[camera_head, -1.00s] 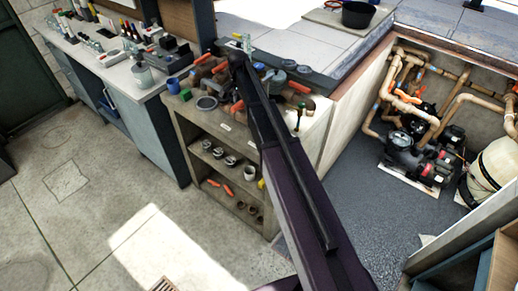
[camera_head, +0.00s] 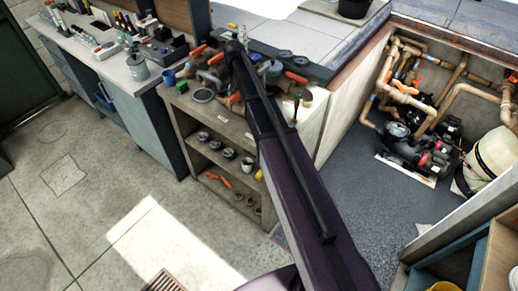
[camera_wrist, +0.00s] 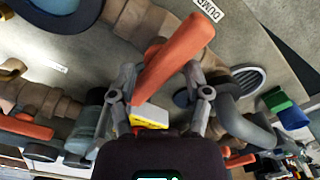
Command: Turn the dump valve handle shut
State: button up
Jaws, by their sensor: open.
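In the wrist view, an orange lever handle (camera_wrist: 175,58) slants from lower left to upper right, beside a white label reading DUMP (camera_wrist: 207,8). My gripper (camera_wrist: 160,78) is open, with one finger on each side of the handle's lower part. I cannot tell whether either finger touches it. A yellow and white tag (camera_wrist: 150,116) shows just below the handle, between the fingers. In the head view, my arm crosses the bench of pipework and hides my gripper and probably the dump handle.
Tan and grey pipes with other orange handles (camera_wrist: 25,127) crowd around my gripper. Pumps (camera_head: 415,150) and pipes fill the pit to the right. The concrete floor (camera_head: 95,215) at left is clear.

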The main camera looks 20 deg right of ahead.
jog(key=n, duration=1)
notch_tip(320, 180, up, 14)
jog(key=p, duration=1.4)
jog(key=s+f+m+b, duration=0.2)
jog(key=s+f+b, duration=0.2)
jog(key=s, duration=0.6)
jog(key=s+f+m+b, duration=0.2)
jog(key=s+f+b, duration=0.3)
jog(key=s, duration=0.5)
jog(key=s+f+m+b, duration=0.3)
jog(key=s+f+b, duration=0.2)
jog(key=s, duration=0.5)
jog(key=shift+s, duration=0.2)
